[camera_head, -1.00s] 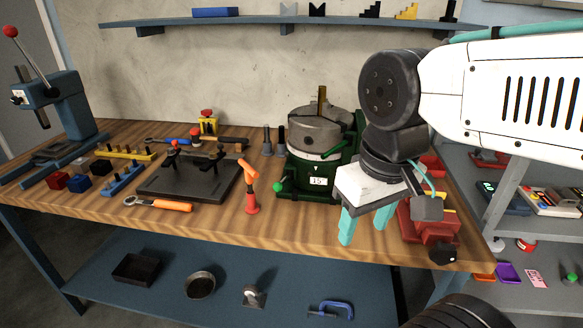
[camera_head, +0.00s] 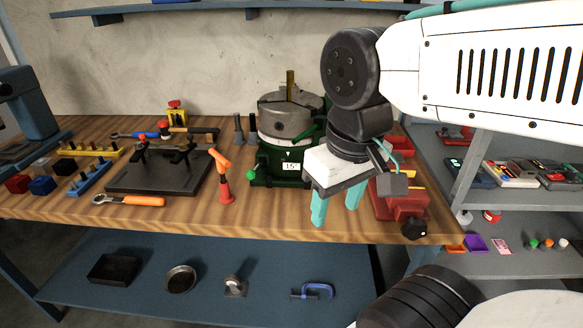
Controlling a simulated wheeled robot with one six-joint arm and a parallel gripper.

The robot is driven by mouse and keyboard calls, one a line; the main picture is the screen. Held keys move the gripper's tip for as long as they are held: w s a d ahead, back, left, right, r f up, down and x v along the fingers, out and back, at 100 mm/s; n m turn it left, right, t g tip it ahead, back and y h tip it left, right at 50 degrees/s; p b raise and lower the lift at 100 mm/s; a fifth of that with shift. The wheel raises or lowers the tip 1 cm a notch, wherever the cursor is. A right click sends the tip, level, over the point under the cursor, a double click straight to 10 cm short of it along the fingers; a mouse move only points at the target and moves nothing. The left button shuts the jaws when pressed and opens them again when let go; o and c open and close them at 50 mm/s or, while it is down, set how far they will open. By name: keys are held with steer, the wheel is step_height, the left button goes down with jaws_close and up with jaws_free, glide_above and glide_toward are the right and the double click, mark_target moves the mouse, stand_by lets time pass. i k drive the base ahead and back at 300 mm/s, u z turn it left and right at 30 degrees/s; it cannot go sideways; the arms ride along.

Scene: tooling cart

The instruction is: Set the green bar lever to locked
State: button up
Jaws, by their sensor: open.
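A dark green rotary table (camera_head: 272,165) with a grey chuck on top stands on the bench, with a label reading 15 on its front. A green bar lever (camera_head: 308,138) angles up to the right from its upper right side; its right end is close to or behind my arm, so I cannot tell its full length. A bright green ball knob (camera_head: 252,174) sits at the lower left of the base. My gripper (camera_head: 336,203) points down in front and right of the rotary table. Its two teal fingers are apart with nothing between them.
A red vise (camera_head: 402,203) stands just right of my gripper. A red and orange upright lever (camera_head: 222,178) stands left of the rotary table. A black fixture plate (camera_head: 155,175) and an orange-handled wrench (camera_head: 130,200) lie further left.

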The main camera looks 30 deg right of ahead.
mark_target(318, 126)
steer(key=u, duration=1.75)
steer(key=i, duration=0.95)
steer(key=z, duration=2.85)
steer(key=k, duration=0.15)
steer(key=z, duration=1.15)
